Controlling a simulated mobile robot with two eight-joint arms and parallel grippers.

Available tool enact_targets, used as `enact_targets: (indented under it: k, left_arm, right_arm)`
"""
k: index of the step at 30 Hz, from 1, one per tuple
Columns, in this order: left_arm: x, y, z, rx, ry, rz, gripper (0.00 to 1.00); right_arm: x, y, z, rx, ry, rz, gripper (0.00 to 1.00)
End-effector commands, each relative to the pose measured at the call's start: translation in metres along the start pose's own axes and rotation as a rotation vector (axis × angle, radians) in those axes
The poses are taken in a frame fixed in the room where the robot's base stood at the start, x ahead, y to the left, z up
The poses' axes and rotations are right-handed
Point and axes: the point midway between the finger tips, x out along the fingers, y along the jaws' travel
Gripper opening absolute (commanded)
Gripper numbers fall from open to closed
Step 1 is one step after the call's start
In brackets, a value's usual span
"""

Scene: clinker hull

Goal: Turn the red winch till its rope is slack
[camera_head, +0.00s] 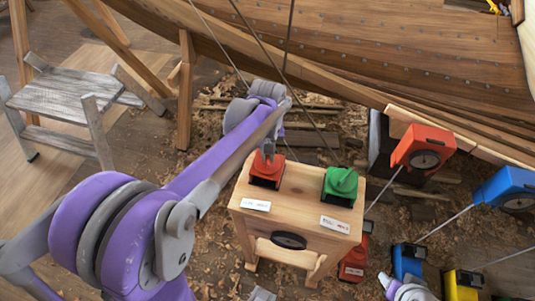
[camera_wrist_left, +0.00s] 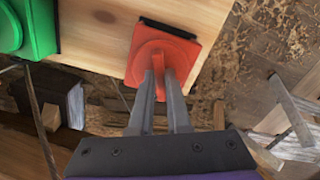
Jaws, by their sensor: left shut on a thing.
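The red winch (camera_head: 265,182) sits on the left of a wooden stand (camera_head: 300,205), beside the green winch (camera_head: 341,183). My left gripper (camera_head: 268,153) reaches down onto the red winch from above. In the left wrist view its two grey fingers (camera_wrist_left: 159,88) are shut on the raised red handle of the red winch (camera_wrist_left: 183,57), one finger on each side. A thin rope (camera_head: 215,40) runs down from the upper left and passes behind my left arm. Its lower end is partly hidden, so I cannot tell its slack.
Blue winch-like boxes and an orange box (camera_head: 424,146) with taut lines stand at the right. A red box (camera_head: 353,266) and a yellow box (camera_head: 463,284) are low by the stand. The planked hull (camera_head: 380,60) spans the back. A grey step stool (camera_head: 75,95) stands left. Shavings cover the floor.

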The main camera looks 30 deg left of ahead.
Motion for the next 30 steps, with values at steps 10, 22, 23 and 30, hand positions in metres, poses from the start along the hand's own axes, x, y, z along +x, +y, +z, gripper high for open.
enact_targets:
  k: [10,22,23,30]
  left_arm:
    - [-0.0004,0.0,-0.0001,-0.255,0.0,0.0,0.0]
    - [-0.0005,0.0,-0.0002,-0.379,0.0,0.0,0.0]
    - [-0.0005,0.0,-0.0002,-0.382,0.0,0.0,0.0]
    - [-0.0006,0.0001,-0.0002,-0.388,0.0,0.0,0.0]
  right_arm:
    - [0.0013,0.0,0.0011,0.0,-0.001,0.0,0.5]
    - [0.0018,0.0,0.0015,0.0,-0.001,0.0,0.5]
    - [0.0018,0.0,0.0015,0.0,-0.001,0.0,0.5]
    - [0.0018,0.0,0.0015,0.0,-0.001,0.0,0.5]
